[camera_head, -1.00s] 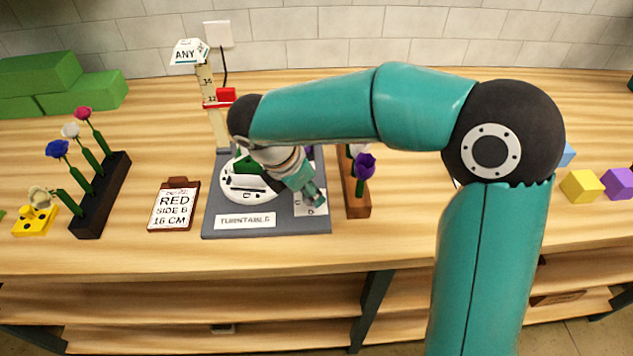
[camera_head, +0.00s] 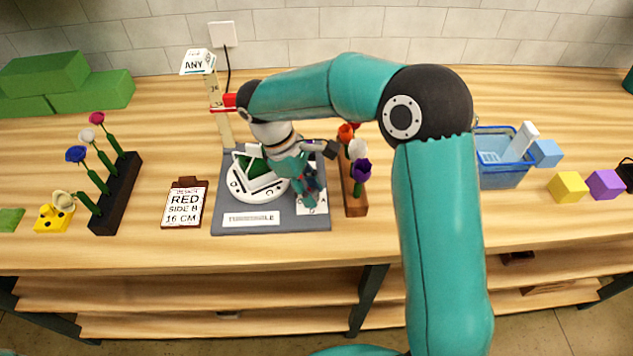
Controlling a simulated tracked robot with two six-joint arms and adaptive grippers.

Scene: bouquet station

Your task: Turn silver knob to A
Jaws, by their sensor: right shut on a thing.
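The turntable station (camera_head: 224,208) is a grey board with a white round table (camera_head: 237,182) on its left and a white dial card (camera_head: 311,221) at its front right. An "A" can be made out on the card's right part. My right gripper (camera_head: 311,190) reaches down over the card and is shut at the knob's place. The silver knob is hidden by the fingers, so its pointing direction cannot be told. My left gripper is not in view.
An order clipboard (camera_head: 185,204) lies left of the board. A wooden flower rack (camera_head: 355,207) stands close to the board's right side. A dark flower rack (camera_head: 105,218) is further left. A blue basket (camera_head: 503,178) and several blocks are on the right. A ruler post (camera_head: 224,128) stands behind.

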